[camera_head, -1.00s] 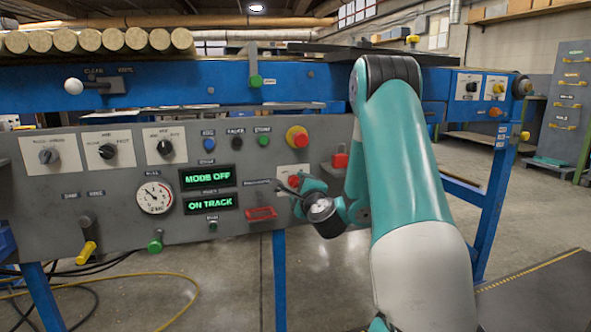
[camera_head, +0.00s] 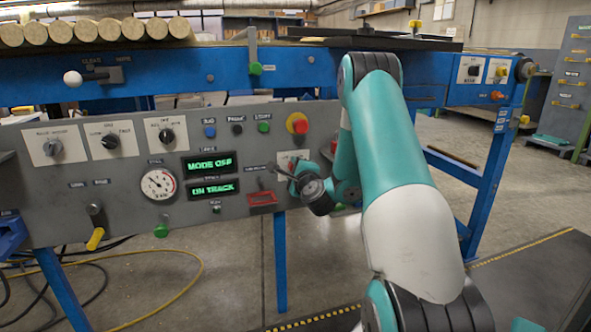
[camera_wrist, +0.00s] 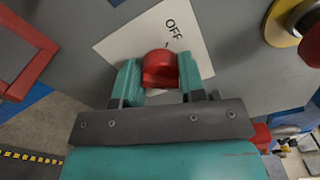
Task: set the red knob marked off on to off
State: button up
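The red knob (camera_wrist: 160,68) sits on a white plate (camera_wrist: 112,48) marked OFF, with a short tick beside the word. My gripper (camera_wrist: 162,76) has one finger on each side of the knob, and both fingers appear to touch it. The knob's pointer mark and the ON label cannot be made out. In the head view my gripper (camera_head: 295,176) is at the grey panel, and the knob's white plate (camera_head: 284,158) is partly hidden behind it.
A red and yellow emergency button (camera_head: 297,123) is just above the plate. A red frame (camera_head: 262,198) is at its lower left. Green displays (camera_head: 210,164) read MODE OFF and ON TRACK. Several other knobs and a gauge (camera_head: 158,185) line the panel's left. Floor in front is open.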

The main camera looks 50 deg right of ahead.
jog(key=shift+n, duration=0.4)
jog(key=n+b, duration=0.2)
jog(key=n, duration=0.2)
jog(key=shift+f, duration=0.15)
jog(key=n+b, duration=0.2)
jog(key=n, duration=0.2)
jog(key=shift+f+n, duration=0.1)
jog(key=shift+n, duration=0.2)
jog(key=n+b, duration=0.3)
jog(key=n, duration=0.1)
jog(key=shift+f, duration=0.1)
jog(key=shift+n+b, duration=1.6)
jog(key=shift+n, duration=0.6)
jog(key=o, duration=0.9)
